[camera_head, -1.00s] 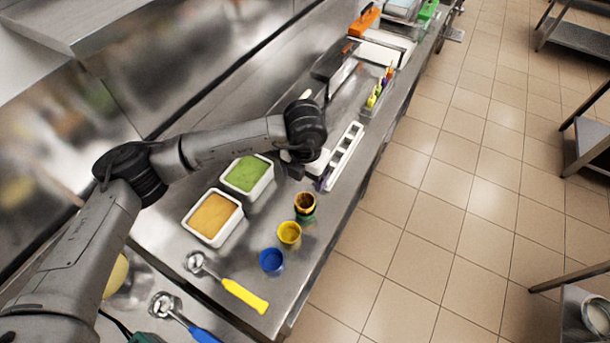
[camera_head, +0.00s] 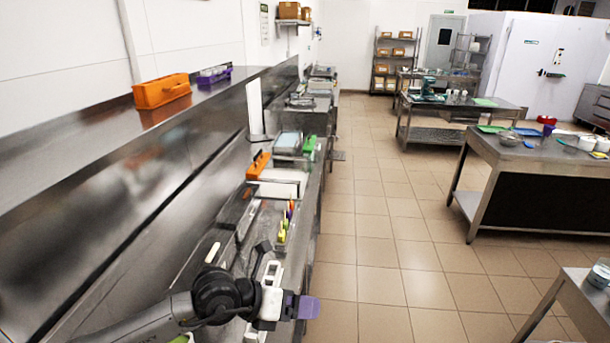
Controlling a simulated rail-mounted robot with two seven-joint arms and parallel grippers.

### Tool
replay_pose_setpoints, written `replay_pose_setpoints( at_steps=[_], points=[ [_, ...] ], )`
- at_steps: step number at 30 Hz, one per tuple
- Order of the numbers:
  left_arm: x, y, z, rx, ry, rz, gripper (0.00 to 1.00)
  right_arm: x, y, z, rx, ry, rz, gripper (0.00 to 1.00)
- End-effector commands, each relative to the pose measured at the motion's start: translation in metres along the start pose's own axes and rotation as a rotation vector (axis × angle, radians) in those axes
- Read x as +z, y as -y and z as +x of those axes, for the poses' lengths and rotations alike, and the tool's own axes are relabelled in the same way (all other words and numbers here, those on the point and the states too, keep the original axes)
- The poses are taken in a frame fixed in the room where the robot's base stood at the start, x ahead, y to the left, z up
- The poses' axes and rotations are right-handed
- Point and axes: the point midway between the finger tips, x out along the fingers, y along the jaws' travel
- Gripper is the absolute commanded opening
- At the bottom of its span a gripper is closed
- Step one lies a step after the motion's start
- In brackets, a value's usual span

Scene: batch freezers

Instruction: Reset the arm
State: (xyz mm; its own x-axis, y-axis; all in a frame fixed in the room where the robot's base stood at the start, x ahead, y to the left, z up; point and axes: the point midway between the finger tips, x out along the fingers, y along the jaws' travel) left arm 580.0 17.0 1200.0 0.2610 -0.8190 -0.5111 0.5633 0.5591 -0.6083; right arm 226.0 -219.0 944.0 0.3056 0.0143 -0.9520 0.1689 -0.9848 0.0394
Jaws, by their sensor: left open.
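My left arm comes in from the bottom left, grey with a black wrist joint. My left gripper (camera_head: 303,306), white with purple fingers, points right over the front edge of the steel counter. It is open, and I see nothing held in it. It covers part of a white slotted rack (camera_head: 271,270) on the counter. A sliver of green shows at the bottom edge behind my arm. My right gripper is not in view.
Slim colourful bottles (camera_head: 286,222) and an orange-handled item (camera_head: 258,165) stand farther along the counter. An orange box (camera_head: 162,90) sits on the upper shelf. The tiled floor (camera_head: 385,260) to the right is clear; steel tables (camera_head: 530,165) stand beyond.

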Motion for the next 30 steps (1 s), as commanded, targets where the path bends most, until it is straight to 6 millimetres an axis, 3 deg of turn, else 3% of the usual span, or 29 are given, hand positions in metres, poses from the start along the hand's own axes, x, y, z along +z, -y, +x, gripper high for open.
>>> replay_pose_setpoints(
  at_steps=[4,8,12,15,19,23,26,30],
  points=[
    [0.043,0.059,-0.017,-0.260,0.273,-0.017,0.79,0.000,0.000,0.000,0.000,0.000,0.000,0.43],
    [0.085,0.103,-0.054,-0.457,0.542,-0.078,0.79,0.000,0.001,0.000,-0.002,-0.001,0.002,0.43],
    [0.126,0.141,-0.110,-0.638,0.839,-0.196,0.79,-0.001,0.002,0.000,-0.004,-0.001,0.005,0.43],
    [0.148,0.157,-0.155,-0.742,1.042,-0.324,0.79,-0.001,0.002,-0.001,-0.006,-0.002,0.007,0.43],
    [0.163,0.156,-0.205,-0.818,1.273,-0.577,0.79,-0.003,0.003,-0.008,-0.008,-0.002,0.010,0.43],
    [0.158,0.132,-0.237,-0.804,1.445,-0.932,0.79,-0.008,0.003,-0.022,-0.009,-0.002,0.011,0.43],
    [0.136,0.103,-0.246,-0.715,1.515,-1.279,0.79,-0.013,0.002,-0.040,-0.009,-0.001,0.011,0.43],
    [0.083,0.069,-0.240,-0.541,1.493,-1.737,0.79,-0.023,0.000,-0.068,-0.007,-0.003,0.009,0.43]
  ],
)
